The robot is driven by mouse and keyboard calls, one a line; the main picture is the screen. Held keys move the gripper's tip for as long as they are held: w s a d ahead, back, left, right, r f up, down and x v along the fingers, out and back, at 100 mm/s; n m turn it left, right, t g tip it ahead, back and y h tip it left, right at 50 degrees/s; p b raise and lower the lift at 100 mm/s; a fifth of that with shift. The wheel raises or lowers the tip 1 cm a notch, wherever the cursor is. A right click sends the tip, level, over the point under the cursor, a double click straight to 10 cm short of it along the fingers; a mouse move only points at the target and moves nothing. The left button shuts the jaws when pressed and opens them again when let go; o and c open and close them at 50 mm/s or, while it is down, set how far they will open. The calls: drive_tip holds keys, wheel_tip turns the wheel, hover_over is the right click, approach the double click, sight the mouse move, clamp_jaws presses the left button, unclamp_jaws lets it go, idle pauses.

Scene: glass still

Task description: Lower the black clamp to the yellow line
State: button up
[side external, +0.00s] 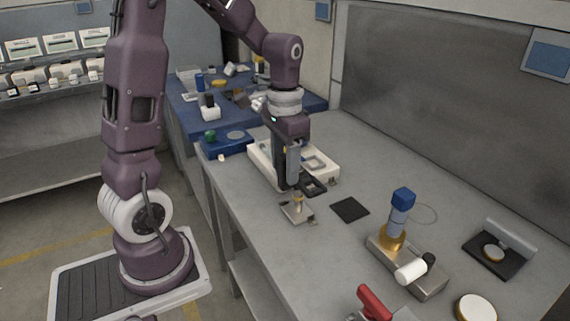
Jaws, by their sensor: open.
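My gripper (288,182) points down over the near part of the grey bench, and its jaws are open. Just below it stands a small metal base (296,212) with a short brass-coloured upright piece (298,198). A small black piece with an opening (313,186), which may be the black clamp, is right beside my gripper on its right. I cannot tell whether the jaws are around it or only next to it. The rod is mostly hidden by my gripper, and I cannot make out a clear yellow line.
A white tray (262,163) lies behind my gripper. A black square mat (350,209) is to the right. Further right stand a brass-and-blue device (393,236), a black plate with a round piece (494,252), a white disc (476,308) and a red-handled item (373,303).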

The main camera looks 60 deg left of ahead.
clamp_jaws()
idle(1.4)
